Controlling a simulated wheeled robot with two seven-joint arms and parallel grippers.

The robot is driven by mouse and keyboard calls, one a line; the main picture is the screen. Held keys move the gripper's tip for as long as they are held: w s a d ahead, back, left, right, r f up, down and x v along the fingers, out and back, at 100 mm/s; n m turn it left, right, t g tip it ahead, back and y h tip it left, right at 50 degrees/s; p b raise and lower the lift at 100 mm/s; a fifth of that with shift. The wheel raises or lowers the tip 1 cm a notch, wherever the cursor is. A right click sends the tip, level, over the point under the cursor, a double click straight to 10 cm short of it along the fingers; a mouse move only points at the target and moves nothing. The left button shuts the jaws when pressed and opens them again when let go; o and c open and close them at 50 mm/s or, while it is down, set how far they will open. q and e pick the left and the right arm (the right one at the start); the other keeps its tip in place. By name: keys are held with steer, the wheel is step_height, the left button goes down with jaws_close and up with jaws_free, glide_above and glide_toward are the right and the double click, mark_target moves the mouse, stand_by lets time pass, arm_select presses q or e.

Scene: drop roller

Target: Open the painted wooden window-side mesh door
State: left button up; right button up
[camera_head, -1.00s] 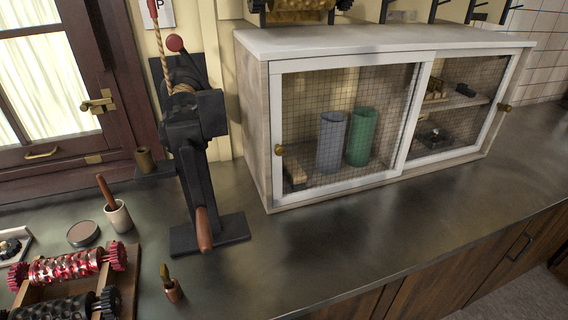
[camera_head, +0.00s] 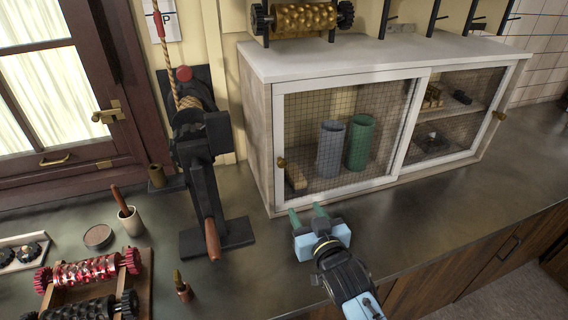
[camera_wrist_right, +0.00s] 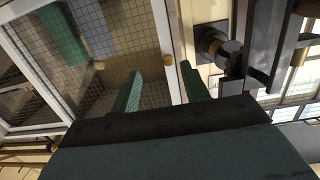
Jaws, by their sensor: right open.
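The window-side mesh door (camera_head: 347,83) is the left one of two white-framed mesh doors on a low cabinet (camera_head: 258,130). It covers the cabinet's left half and looks closed. Its round brass knob (camera_head: 281,162) sits on the left frame edge; the knob also shows in the right wrist view (camera_wrist_right: 168,60). My right gripper (camera_head: 306,211) is open and empty, its green fingers pointing at the cabinet from in front of and below the knob, apart from it. In the right wrist view the knob appears beyond and between the fingertips (camera_wrist_right: 160,72). My left gripper is out of view.
A black lever press (camera_head: 196,160) with a wooden handle stands left of the cabinet, close to the knob side. Grey (camera_head: 330,150) and green (camera_head: 360,142) cylinders stand behind the mesh. Red rollers (camera_head: 88,270) lie at lower left. The counter before the cabinet is mostly clear.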

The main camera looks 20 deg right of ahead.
mark_target(283, 164)
steer(key=shift+t, duration=0.7)
steer(key=w+r, duration=0.1)
steer(key=w, duration=0.4)
steer(key=w+r, duration=0.1)
steer(key=w, duration=0.3)
steer(key=w+a+r, duration=0.1)
steer(key=w, duration=0.4)
steer(key=shift+w, duration=0.3)
jaws_close()
